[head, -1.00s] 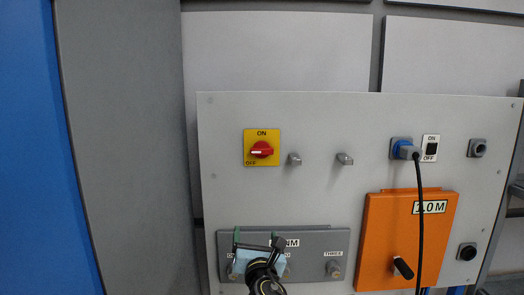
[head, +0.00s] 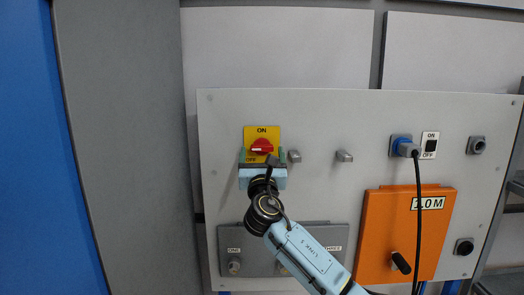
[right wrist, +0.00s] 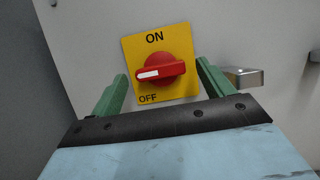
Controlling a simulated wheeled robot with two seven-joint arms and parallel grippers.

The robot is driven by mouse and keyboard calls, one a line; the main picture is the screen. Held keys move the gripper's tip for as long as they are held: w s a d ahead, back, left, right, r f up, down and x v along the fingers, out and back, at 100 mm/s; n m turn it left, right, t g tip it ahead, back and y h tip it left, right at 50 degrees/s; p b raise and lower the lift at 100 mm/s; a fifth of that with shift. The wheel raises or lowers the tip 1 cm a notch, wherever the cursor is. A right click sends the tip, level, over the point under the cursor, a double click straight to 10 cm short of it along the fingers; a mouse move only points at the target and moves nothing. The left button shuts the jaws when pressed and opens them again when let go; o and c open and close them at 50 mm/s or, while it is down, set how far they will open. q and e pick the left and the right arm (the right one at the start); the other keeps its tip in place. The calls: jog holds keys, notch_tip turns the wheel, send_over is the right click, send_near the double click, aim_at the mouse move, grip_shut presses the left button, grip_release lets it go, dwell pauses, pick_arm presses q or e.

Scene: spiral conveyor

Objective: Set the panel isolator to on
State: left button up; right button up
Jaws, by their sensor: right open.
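The panel isolator is a red knob (head: 262,146) on a yellow plate (head: 271,131) with ON at the top and OFF at the lower left. In the right wrist view, the knob (right wrist: 165,70) has its white mark pointing left, on the OFF side. My right gripper (head: 262,154) is open just below and in front of the isolator. Its green fingers (right wrist: 162,75) stand on either side of the knob, apart from it, with nothing between them in grip. How far the fingertips are from the panel is hard to tell. My left gripper is not in view.
A grey metal latch (head: 294,156) sticks out close to the right finger, with another (head: 344,156) further right. A grey box (head: 310,235) is below.

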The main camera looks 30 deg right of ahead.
jog(key=shift+x, duration=0.9)
jog(key=shift+f, duration=0.1)
jog(key=c, duration=1)
